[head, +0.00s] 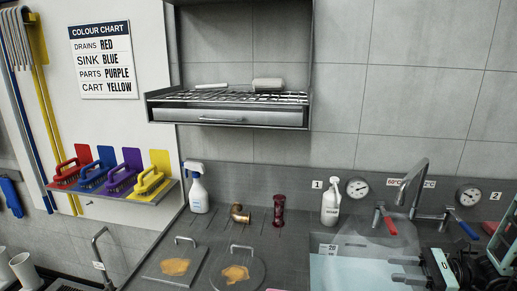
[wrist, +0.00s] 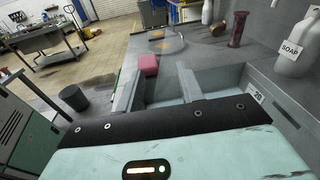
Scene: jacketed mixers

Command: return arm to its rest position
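My gripper (head: 404,270) is at the lower right of the head view, over the sink (head: 335,270). Its two short dark fingers point left and stand apart, with nothing visible between them. The rest of my arm is mostly out of view.
A soap bottle (head: 330,203), taps (head: 412,183) and gauges line the back of the sink. On the counter stand a spray bottle (head: 198,190), a brass elbow (head: 240,213), a dark red spool (head: 279,210) and two stained lids (head: 238,272). Coloured brushes (head: 110,175) sit on a wall shelf.

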